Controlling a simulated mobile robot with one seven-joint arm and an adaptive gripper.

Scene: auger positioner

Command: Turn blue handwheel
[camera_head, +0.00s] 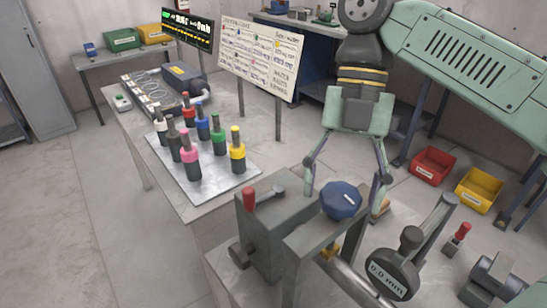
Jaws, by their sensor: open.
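The blue handwheel (341,201) is a faceted knob with a pale mark on top. It sits on the upright grey plate of the positioner (310,245). My gripper (342,193) points down above it, open, with one finger at the left and one at the right of the handwheel. From this view I cannot tell whether either fingertip touches it. A round display (387,277) to the right of the handwheel reads 0.0 mm.
A tray (219,180) holds several colored-collar tools. Red (433,164) and yellow (479,189) bins lie on the floor at right. A sign board (258,56) stands behind. Open floor lies at left.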

